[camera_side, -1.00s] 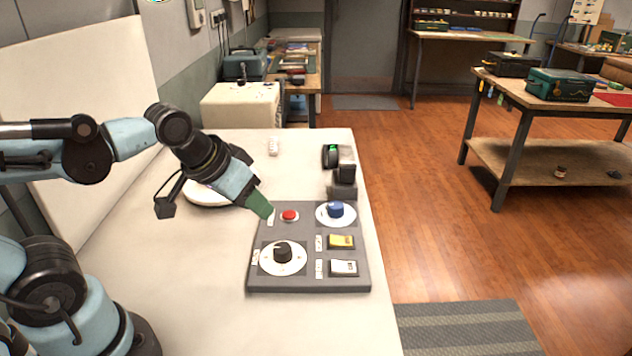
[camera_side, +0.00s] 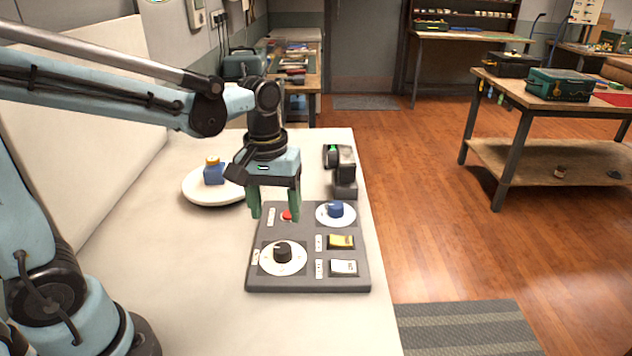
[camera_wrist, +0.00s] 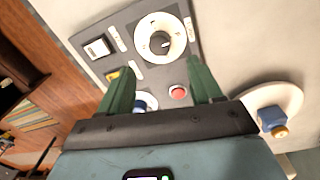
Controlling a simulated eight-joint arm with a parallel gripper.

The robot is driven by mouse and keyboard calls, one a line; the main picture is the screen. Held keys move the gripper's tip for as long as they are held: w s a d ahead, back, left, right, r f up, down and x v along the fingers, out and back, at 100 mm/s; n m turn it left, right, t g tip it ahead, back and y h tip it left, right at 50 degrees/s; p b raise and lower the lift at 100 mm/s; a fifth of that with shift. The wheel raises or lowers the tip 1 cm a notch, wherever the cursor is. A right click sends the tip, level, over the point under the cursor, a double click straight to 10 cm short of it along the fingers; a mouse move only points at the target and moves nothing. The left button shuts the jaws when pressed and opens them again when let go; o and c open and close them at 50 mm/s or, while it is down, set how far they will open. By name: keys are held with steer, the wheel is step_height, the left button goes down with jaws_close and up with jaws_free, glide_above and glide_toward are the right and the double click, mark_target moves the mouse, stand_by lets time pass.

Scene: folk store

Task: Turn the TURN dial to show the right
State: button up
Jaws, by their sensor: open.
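A grey control panel (camera_side: 262,280) lies on the white table. A black knob (camera_side: 283,252) on a white round dial (camera_side: 296,264) sits at its front left. A blue knob (camera_side: 335,209) on another white dial sits at its back right. The small labels are too small to read, so I cannot tell which dial is TURN. My gripper (camera_side: 275,214) points down above the back left of the panel, near the red button (camera_side: 287,216), with green fingers apart and empty. In the wrist view, the black knob (camera_wrist: 159,42) is beyond the fingertips; the blue knob (camera_wrist: 140,106) is partly hidden.
A yellow switch (camera_side: 341,242) and a white switch (camera_side: 343,267) are on the panel's right. A white round plate (camera_side: 200,194) with a blue object (camera_side: 214,174) stands behind left. A black device (camera_side: 344,178) stands behind right. The table front is clear.

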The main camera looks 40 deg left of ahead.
mark_target(281, 247)
steer(key=f, duration=0.9)
steer(key=shift+w+d, duration=0.15)
steer(key=shift+d, duration=0.05)
steer(key=c, duration=1.1)
steer(key=shift+o, duration=0.2)
